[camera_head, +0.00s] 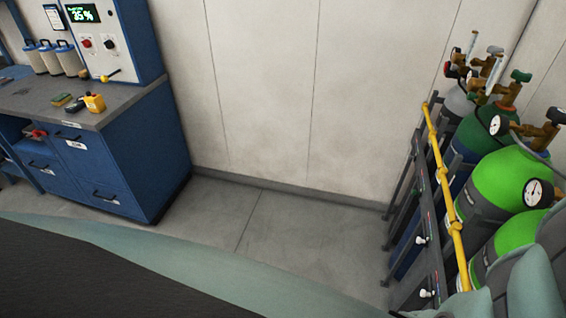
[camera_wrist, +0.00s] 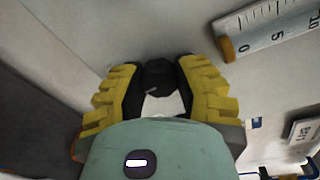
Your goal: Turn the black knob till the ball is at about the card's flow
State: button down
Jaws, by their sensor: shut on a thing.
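In the wrist view my gripper (camera_wrist: 160,82) has its yellow-ribbed fingers closed on both sides of the black knob (camera_wrist: 159,76). A clear flow tube (camera_wrist: 275,25) with a scale marked 0, 5 and 10 lies at the upper right, with a brass-coloured end near the 0. I cannot make out the ball in it. A white card (camera_wrist: 306,128) with dark print is at the right edge; its print is too small and slanted to read surely. In the head view, slim pale flow tubes (camera_head: 494,74) stand above the cylinders; the knob and my fingers cannot be made out there.
Green gas cylinders (camera_head: 497,180) with gauges stand at the right behind a yellow bar (camera_head: 443,170) on a dark rack. A blue cabinet (camera_head: 120,160) with a grey top is at the left. The floor (camera_head: 260,215) between is clear.

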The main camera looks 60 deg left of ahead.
jog(key=n, duration=0.5)
jog(key=shift+a+f+h, duration=0.1)
jog(key=shift+h, duration=0.2)
jog(key=n, duration=0.5)
jog(key=shift+g, duration=0.4)
jog(key=shift+p, duration=0.3)
jog(key=c, duration=0.6)
grip_release()
jog(key=shift+h, duration=0.3)
jog(key=v, duration=1.2)
